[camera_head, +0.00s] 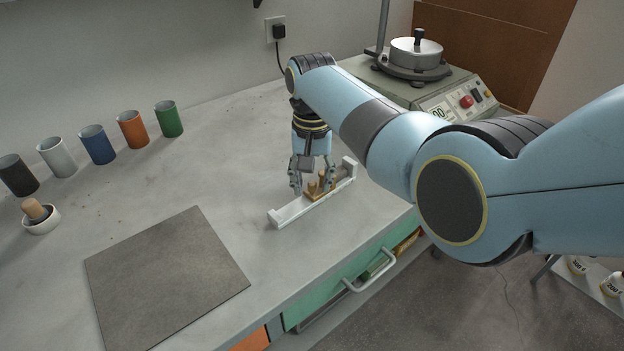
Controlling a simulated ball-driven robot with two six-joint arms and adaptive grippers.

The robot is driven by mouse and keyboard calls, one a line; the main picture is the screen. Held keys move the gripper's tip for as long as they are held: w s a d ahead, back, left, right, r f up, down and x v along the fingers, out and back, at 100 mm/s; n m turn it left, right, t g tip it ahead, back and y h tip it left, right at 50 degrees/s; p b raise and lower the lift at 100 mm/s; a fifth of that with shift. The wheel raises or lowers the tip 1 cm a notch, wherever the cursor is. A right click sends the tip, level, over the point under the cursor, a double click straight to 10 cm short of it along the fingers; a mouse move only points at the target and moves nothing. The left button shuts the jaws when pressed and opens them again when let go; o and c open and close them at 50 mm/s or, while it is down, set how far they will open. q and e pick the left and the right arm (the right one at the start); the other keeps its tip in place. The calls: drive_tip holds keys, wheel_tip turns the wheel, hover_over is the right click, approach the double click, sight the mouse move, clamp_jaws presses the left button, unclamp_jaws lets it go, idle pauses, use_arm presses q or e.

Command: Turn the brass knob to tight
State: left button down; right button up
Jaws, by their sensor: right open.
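The brass knob (321,184) sits on a white rail-like holder (290,211) that lies on the bench near its front edge. My right gripper (311,185) points down at the knob, its fingers open. One finger shows on the left side of the brass part and the other is close to its right side. I cannot tell whether the fingers touch it. The knob's markings are too small to read. My left gripper is not in view.
A dark square mat (165,278) lies at the front left. Several coloured cups (97,145) stand along the back left, with a small mortar (41,218) nearby. A machine with a lidded pot (417,53) stands at the back right. The bench's middle is clear.

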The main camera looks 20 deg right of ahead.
clamp_jaws()
idle(0.4)
drive_tip(key=m+p, duration=0.2)
drive_tip(key=m, duration=0.1)
drive_tip(key=shift+r+m, duration=0.15)
drive_tip(key=shift+m, duration=0.25)
drive_tip(key=m+p, duration=0.1)
drive_tip(key=m, duration=0.3)
drive_tip(key=shift+m+p, duration=0.4)
unclamp_jaws()
